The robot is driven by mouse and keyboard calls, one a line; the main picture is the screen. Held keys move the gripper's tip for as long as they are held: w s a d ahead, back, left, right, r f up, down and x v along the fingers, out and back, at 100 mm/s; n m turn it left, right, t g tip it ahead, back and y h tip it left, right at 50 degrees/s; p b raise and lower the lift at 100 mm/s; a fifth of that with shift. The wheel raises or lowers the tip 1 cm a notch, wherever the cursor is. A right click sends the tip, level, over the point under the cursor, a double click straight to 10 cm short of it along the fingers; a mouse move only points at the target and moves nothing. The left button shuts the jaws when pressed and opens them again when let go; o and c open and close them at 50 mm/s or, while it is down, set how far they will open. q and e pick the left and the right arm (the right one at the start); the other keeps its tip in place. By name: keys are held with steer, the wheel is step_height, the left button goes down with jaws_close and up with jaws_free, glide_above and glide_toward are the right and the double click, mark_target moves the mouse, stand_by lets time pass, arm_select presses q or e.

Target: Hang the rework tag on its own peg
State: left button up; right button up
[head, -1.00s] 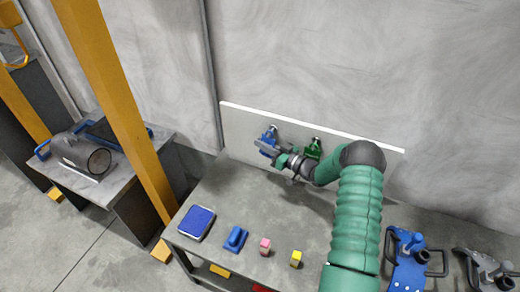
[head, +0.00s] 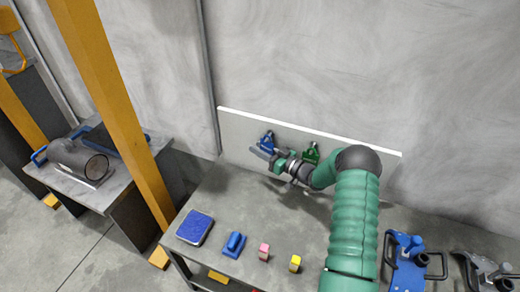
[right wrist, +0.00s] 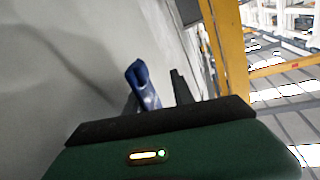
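A blue tag (head: 267,141) hangs at a peg on the left part of the white board (head: 234,128). A green tag (head: 311,153) hangs further right, partly hidden by my right arm. I cannot read which one is the rework tag. My right gripper (head: 260,153) is just below and in front of the blue tag. In the right wrist view, the blue tag (right wrist: 142,84) shows ahead, between the spread dark fingers (right wrist: 160,96), with a gap to the right finger. Contact on the left finger side is unclear. My left gripper is not in view.
On the bench lie a blue pad (head: 195,228), a blue block (head: 234,243), a pink block (head: 264,252) and a yellow block (head: 295,263). Blue (head: 408,262) and grey (head: 482,268) fixtures stand at right. A yellow post (head: 120,110) rises at left. A side table holds a grey cylinder (head: 78,160).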

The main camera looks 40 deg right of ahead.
step_height(320, 180, up, 4)
steer(key=p, duration=0.2)
steer(key=s+a+p, duration=0.2)
steer(key=s+a, duration=0.8)
steer(key=s, duration=0.3)
steer(key=w+a+f+n+g+h, duration=0.1)
steer(key=w+a+f+g+h, duration=0.15)
steer(key=w+a+g, duration=0.35)
steer(key=s+a+r+g+h, duration=0.1)
steer(key=s+a+g, duration=0.4)
steer(key=s, duration=0.4)
steer(key=s+a+r+g+h, duration=0.1)
steer(key=s+a+r+g, duration=0.15)
steer(key=s+a, duration=0.5)
step_height(320, 180, up, 13)
steer(key=s+m+g+p, duration=0.1)
steer(key=s+p, duration=0.1)
steer(key=p, duration=1.1)
steer(key=shift+s+a+y, duration=0.2)
steer(key=shift+a+y, duration=0.15)
steer(key=shift+a, duration=0.05)
